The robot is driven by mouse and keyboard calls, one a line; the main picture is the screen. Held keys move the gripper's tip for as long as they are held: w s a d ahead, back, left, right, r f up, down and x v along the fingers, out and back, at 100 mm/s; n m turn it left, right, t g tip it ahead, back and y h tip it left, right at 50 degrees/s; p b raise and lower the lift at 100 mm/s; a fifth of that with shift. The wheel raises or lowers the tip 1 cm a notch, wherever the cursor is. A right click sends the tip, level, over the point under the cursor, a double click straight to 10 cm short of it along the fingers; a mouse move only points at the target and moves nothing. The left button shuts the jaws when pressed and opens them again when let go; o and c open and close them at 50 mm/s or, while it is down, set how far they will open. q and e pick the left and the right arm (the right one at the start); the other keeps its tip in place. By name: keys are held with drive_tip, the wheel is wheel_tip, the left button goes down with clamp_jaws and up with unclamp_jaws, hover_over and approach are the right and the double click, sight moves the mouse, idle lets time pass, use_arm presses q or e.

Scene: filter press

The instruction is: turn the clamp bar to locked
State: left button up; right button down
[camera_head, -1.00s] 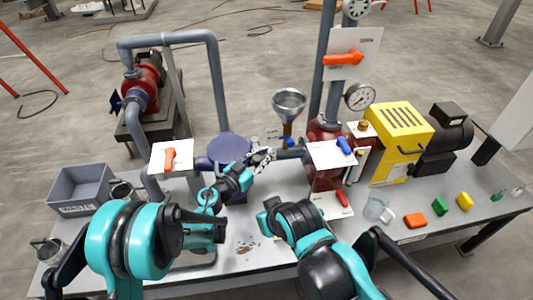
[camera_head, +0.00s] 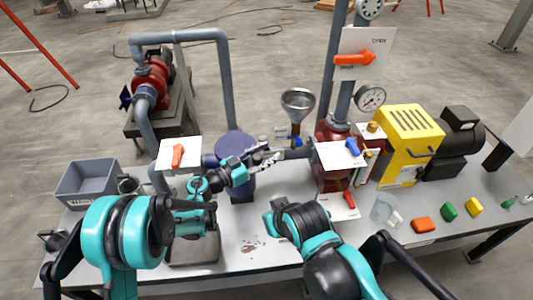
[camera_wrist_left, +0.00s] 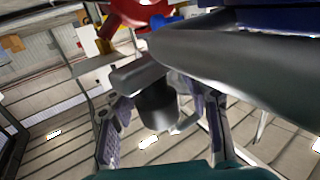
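I cannot tell surely which piece is the clamp bar. My right arm shows at the lower middle, but its gripper does not.
Panels with orange (camera_head: 178,155), blue (camera_head: 353,147) and red levers (camera_head: 349,199) stand near the arms. A funnel (camera_head: 298,102) is behind. A grey bin (camera_head: 87,182) is at left; a clear cup (camera_head: 384,208) and coloured blocks (camera_head: 424,225) lie at right.

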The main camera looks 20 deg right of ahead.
use_arm(q)
drive_tip(key=v, duration=1.2)
drive_tip(key=shift+f, duration=0.1)
drive_tip(key=shift+c, duration=0.4)
